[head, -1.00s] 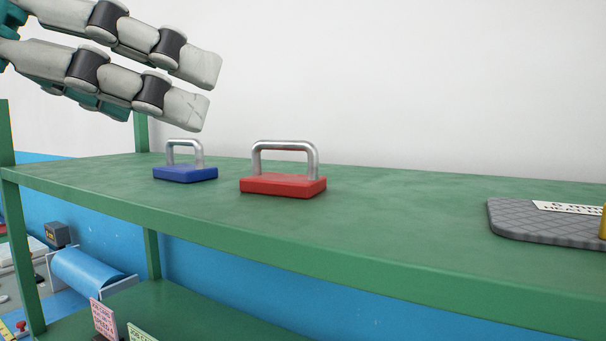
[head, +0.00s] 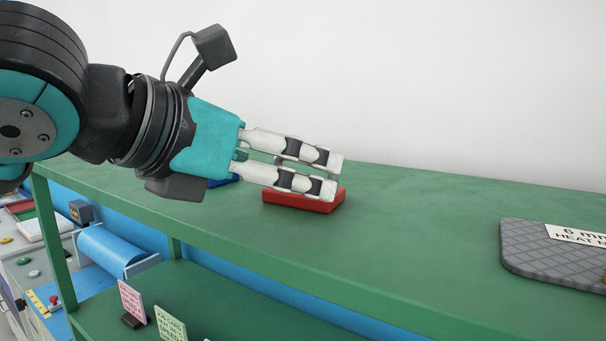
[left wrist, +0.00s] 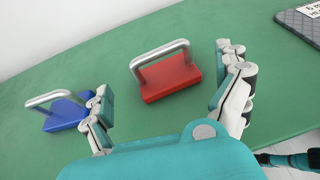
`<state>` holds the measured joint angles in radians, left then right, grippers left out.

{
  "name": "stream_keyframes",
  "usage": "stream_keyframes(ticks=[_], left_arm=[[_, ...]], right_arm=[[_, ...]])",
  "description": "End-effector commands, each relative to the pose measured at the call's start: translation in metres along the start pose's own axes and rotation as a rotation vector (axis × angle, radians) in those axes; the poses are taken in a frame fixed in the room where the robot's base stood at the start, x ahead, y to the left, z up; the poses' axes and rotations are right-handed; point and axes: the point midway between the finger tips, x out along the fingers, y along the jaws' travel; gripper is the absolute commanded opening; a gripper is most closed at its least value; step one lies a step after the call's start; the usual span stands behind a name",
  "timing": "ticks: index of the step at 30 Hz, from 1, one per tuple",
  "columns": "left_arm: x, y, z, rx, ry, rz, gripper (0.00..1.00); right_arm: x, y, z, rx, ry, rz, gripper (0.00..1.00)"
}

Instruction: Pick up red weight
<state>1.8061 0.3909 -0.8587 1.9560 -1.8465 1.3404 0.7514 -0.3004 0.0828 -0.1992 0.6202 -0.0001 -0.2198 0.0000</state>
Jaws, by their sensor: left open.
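The red weight (head: 300,202) lies on the green shelf, its handle mostly hidden behind my left gripper in the head view. In the left wrist view the red weight (left wrist: 170,79) shows whole, with a silver arched handle. My left gripper (head: 338,176) is open in front of and above the red block. In the left wrist view its two fingers (left wrist: 165,75) stand wide apart, one on each side of the red weight, with nothing held.
A blue weight (left wrist: 66,112) with a silver handle sits left of the red one, close by the left finger. A grey quilted mat (head: 545,250) with a label lies at the right. The green shelf top (head: 420,220) between is clear.

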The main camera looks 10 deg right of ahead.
Motion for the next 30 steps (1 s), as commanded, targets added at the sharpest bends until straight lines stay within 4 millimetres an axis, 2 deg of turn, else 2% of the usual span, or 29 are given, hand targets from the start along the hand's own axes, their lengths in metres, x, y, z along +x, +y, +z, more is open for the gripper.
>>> stream_keyframes(ticks=[1,3,9,16,30], left_arm=[[0.006,-0.002,0.006,0.0,0.005,-0.002,1.0],[0.016,-0.003,0.007,0.0,0.005,-0.003,1.0],[0.037,-0.003,0.003,0.0,0.002,-0.001,1.0],[0.039,-0.003,0.002,0.0,0.0,-0.001,1.0],[0.039,-0.003,0.001,0.001,0.003,0.0,0.39]], right_arm=[[-0.015,0.001,-0.002,0.0,0.001,0.0,0.33],[-0.023,0.001,-0.003,0.0,0.001,0.0,0.33],[-0.03,0.001,-0.003,0.001,0.001,0.0,0.33],[-0.029,0.001,-0.003,0.001,0.001,0.0,0.33],[-0.028,-0.004,-0.004,0.002,0.001,-0.005,0.33]])
